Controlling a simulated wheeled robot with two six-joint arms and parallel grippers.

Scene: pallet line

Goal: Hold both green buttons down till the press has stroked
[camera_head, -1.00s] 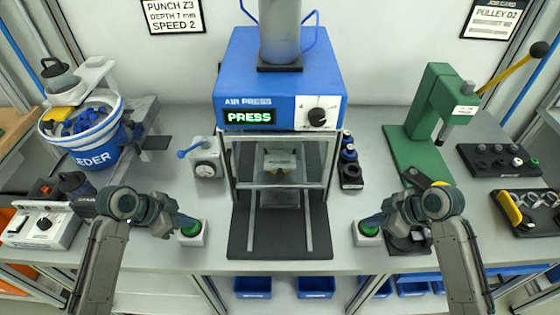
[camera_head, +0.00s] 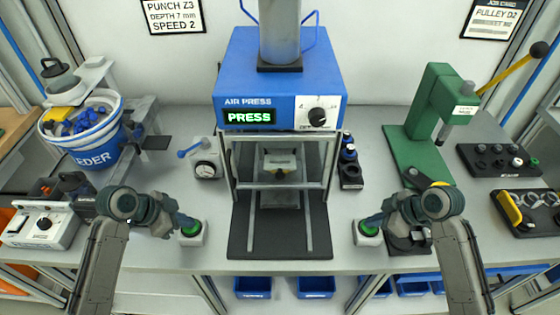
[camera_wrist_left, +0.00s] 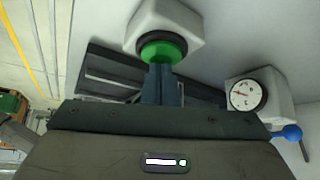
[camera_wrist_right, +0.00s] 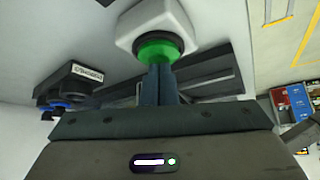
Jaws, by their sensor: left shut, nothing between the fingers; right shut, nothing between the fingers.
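The left green button (camera_head: 191,229) sits in a white box on the bench, left of the press's dark base plate. My left gripper (camera_head: 184,220) is shut and empty, with its fingertips against the button; the left wrist view shows the green cap (camera_wrist_left: 162,50) at the fingertips. The right green button (camera_head: 368,229) sits in a matching box on the right. My right gripper (camera_head: 374,219) is shut and empty, its tips against that cap (camera_wrist_right: 159,50). How far the caps are pressed I cannot tell. The blue air press (camera_head: 280,80) shows PRESS in green letters.
A gauge (camera_head: 206,170) with a blue lever stands left of the press, near the feeder bowl (camera_head: 92,145). A green hand press (camera_head: 425,120) stands at the right. A white control box (camera_head: 42,228) is at far left. Blue bins (camera_head: 315,286) hang below the bench.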

